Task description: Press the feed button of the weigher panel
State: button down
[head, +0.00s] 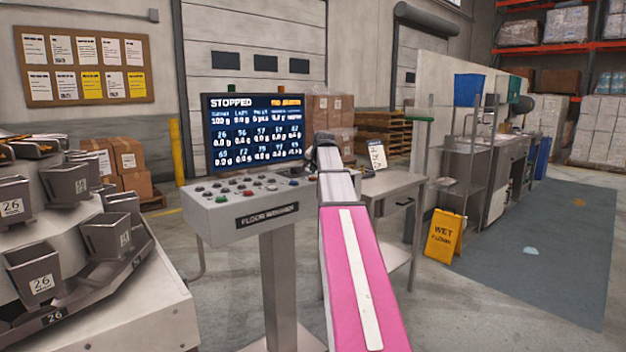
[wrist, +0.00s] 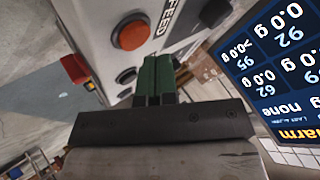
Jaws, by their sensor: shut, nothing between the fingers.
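The weigher panel (head: 225,217) is a pale box on a post, with rows of small buttons on its sloping top. In the wrist view the panel face (wrist: 90,25) is close, with an orange-red round button (wrist: 132,33) beside the printed word FEED (wrist: 172,14). A dark round button (wrist: 213,12) lies on the other side of that word; I cannot tell for certain which button it names. My gripper (wrist: 153,62) is shut and empty, its green fingers near the panel face. I cannot tell whether they touch it. In the head view my arm hides the fingers.
A lit screen (head: 255,132) reading STOPPED stands behind the panel's buttons; it shows close beside the gripper in the wrist view (wrist: 285,60). A small table (head: 385,185) is right of my arm. Weigher buckets (head: 65,183) stand at left. A yellow wet-floor sign (head: 444,236) stands at right.

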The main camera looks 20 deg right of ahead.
jog(key=shift+f, duration=0.15)
dwell(0.7)
jog(key=shift+f, duration=0.25)
jog(key=shift+f, duration=0.4)
dwell(0.8)
jog(key=shift+r, duration=0.85)
jog(key=shift+r, duration=2.5)
jog(key=shift+d, duration=0.1)
